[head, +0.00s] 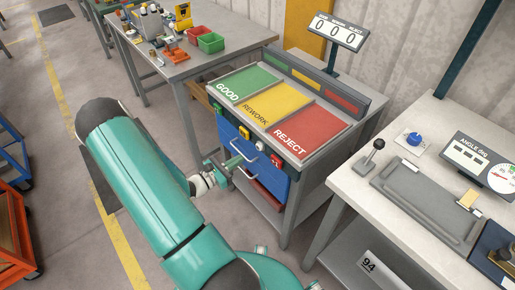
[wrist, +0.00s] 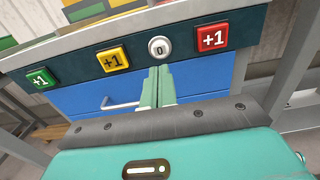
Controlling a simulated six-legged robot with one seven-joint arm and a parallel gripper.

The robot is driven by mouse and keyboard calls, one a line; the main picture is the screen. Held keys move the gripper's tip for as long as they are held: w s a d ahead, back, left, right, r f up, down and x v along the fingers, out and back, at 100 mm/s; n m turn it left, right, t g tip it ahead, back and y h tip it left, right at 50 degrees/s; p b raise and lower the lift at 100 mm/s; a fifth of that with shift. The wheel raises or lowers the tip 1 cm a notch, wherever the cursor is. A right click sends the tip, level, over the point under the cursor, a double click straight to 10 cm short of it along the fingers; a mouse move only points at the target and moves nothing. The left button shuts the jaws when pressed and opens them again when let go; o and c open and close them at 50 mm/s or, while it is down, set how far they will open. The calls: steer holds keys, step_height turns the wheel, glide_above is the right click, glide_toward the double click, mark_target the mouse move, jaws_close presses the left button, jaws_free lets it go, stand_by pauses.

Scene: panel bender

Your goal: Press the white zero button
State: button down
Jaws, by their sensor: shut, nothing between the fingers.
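The white zero button (wrist: 159,47) is a round button marked 0 on the dark front strip of the sorting station, between a yellow +1 button (wrist: 113,59) and a red +1 button (wrist: 212,38). My gripper (wrist: 159,72) is shut and empty. In the wrist view its fingertips lie just below the white button; I cannot tell how large the gap in depth is. In the head view my gripper (head: 237,160) is in front of the blue drawer front, left of and below the red +1 button (head: 275,160).
A green +1 button (wrist: 40,78) is at the strip's left end. A drawer handle (wrist: 120,103) projects from the blue front below. GOOD, REWORK and REJECT (head: 298,131) trays lie on top, under a counter display (head: 338,31) reading 0 0 0. A white workbench (head: 352,185) stands at right.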

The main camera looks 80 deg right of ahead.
steer(key=v, duration=0.7)
steer(key=shift+w+a, duration=0.25)
stand_by(0.9)
steer(key=w+a+r+m+t+y, duration=0.35)
steer(key=w+a+r, duration=0.25)
steer(key=a+r, duration=0.25)
steer(key=w+a+r+m+t+y, duration=0.3)
steer(key=w+a+r+m+y, duration=0.15)
steer(key=a+r, duration=0.4)
steer(key=w+a+r+m+t+y, duration=0.1)
steer(key=a+r+t, duration=0.4)
steer(key=a, duration=0.6)
steer(key=w+a+r+t+y, duration=0.1)
steer(key=a+r+t+y, duration=0.3)
steer(key=a+r, duration=0.6)
steer(key=shift+a+r+m+t+y, duration=0.2)
steer(key=shift+a+m+t+y, duration=0.15)
steer(key=shift+a+t, duration=0.6)
steer(key=shift+s, duration=0.1)
